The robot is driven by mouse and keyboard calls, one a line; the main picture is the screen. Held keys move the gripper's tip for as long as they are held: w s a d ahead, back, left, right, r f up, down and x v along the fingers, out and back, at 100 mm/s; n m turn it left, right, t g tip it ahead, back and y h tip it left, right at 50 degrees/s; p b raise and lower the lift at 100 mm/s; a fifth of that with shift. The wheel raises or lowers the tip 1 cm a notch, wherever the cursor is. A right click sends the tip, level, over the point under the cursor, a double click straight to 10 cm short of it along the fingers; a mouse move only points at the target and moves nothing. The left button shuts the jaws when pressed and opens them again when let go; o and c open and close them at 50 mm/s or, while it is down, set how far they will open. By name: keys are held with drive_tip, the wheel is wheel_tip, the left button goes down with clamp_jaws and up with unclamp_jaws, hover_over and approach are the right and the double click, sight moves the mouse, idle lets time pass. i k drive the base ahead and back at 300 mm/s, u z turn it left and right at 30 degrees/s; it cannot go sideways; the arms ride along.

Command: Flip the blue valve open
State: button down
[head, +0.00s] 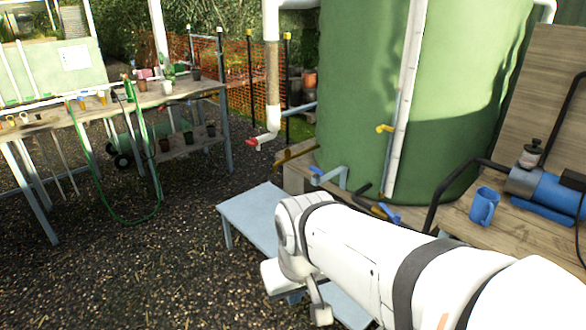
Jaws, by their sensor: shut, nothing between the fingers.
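A blue valve lever (317,170) shows on a pipe low at the left front of the green tank (350,90). A second blue lever-like piece (391,214) shows at the tank's foot, just above my arm and partly hidden. Whether either is open or closed is too small to tell. My white arm reaches in from the lower right, its bend over the blue-grey low table (248,207). Its end parts hang below the bend, apart from both blue pieces. I cannot make out my gripper's fingers.
A red-handled tap (257,141) hangs from a white downpipe left of the tank; a yellow valve (385,128) sits on the tank's front pipe. A blue mug (484,206) and blue pump (543,188) stand on the right bench. Gravel at left is mostly clear, except a green hose (140,221).

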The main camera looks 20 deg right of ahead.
sight(397, 219)
drive_tip(key=u, duration=1.05)
drive_tip(key=k, duration=0.95)
drive_tip(key=z, duration=0.8)
drive_tip(key=i, duration=1)
drive_tip(key=z, duration=0.1)
